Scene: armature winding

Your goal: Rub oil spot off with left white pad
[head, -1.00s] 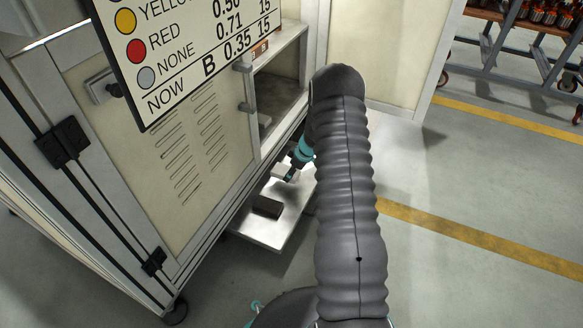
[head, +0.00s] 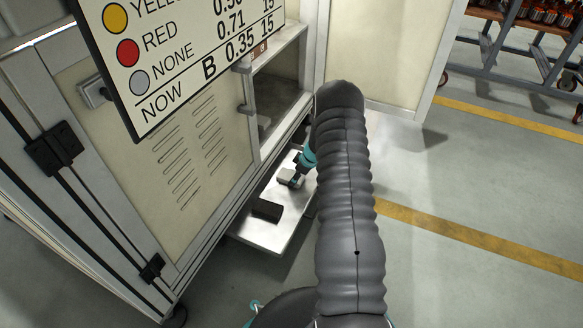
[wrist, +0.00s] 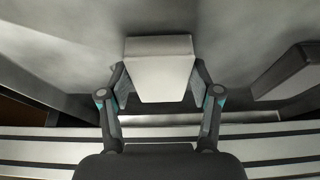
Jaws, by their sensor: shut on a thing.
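My gripper (head: 299,175) shows in part past my arm, low over the pale metal shelf (head: 262,238) at the foot of the cabinet. In the wrist view it is shut on a white pad (wrist: 160,72), with one finger on each side. A small pale part of the pad also shows in the head view (head: 286,181). The pad is at or just above the pale metal surface; I cannot tell if it touches. I cannot make out an oil spot in either view. My arm hides part of the shelf.
A dark block (head: 267,210) lies on the shelf, nearer than my gripper. The vented cabinet (head: 190,150) and its open bay (head: 283,95) stand at left and above. A sign (head: 190,60) hangs in front. Open floor (head: 470,200) lies to the right.

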